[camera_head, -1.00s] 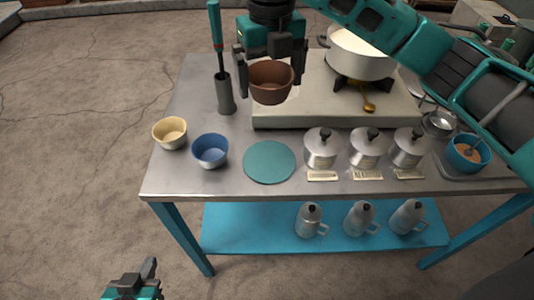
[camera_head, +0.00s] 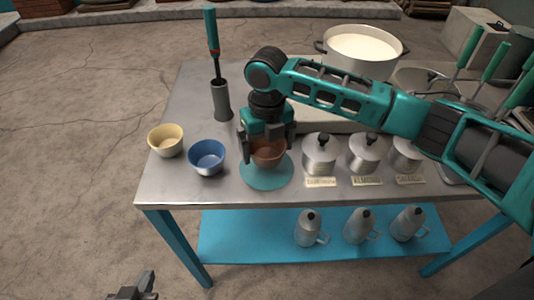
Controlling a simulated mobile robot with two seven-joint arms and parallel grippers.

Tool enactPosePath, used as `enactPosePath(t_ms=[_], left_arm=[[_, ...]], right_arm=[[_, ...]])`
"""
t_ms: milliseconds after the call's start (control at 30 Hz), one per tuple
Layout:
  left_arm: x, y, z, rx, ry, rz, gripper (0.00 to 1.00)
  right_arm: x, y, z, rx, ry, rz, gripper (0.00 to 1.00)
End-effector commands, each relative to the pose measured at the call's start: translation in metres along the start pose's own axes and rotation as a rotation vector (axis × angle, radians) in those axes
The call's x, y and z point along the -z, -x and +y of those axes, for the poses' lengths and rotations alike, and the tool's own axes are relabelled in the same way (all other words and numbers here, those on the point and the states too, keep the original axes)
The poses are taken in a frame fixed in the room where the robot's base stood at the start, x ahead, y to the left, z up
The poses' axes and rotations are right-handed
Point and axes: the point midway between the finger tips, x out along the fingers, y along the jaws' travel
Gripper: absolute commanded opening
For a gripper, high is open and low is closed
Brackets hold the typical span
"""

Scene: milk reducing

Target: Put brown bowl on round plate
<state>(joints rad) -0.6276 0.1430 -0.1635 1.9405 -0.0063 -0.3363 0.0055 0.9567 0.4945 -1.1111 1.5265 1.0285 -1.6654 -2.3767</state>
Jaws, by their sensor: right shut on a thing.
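The brown bowl (camera_head: 268,155) is upright, over the round teal plate (camera_head: 263,181) on the metal table. I cannot tell whether the bowl touches the plate or hangs just above it. My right gripper (camera_head: 268,147) comes down from above and is shut on the bowl, hiding part of its rim. The plate's front shows below the bowl, and its back part is hidden. My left gripper (camera_head: 133,288) is at the bottom left edge, below and away from the table, mostly cut off.
A blue bowl (camera_head: 207,157) and a cream bowl (camera_head: 166,140) stand left of the plate. Silver canisters (camera_head: 319,155) stand close on its right. A grey holder (camera_head: 222,102) with a teal-handled tool is behind. A white pot (camera_head: 362,52) stands at the back right.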

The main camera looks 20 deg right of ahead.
Motion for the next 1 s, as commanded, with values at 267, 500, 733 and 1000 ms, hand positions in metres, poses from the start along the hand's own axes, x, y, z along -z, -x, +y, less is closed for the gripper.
enactPosePath(t_ms=[267,500,733,1000], left_arm=[[-0.003,-0.002,0.000,0.000,0.000,0.000,0.00],[-0.002,-0.002,0.000,0.000,0.000,0.002,0.00],[0.000,-0.003,-0.001,0.001,-0.001,0.005,0.00],[0.002,-0.002,-0.001,0.002,-0.001,0.006,0.00]], right_arm=[[0.000,-0.029,0.000,0.000,0.000,0.000,0.62],[0.000,-0.031,0.000,0.000,0.000,0.000,0.62],[0.000,-0.032,0.000,0.000,0.000,0.000,1.00],[-0.001,-0.014,0.000,-0.001,0.000,-0.003,1.00]])
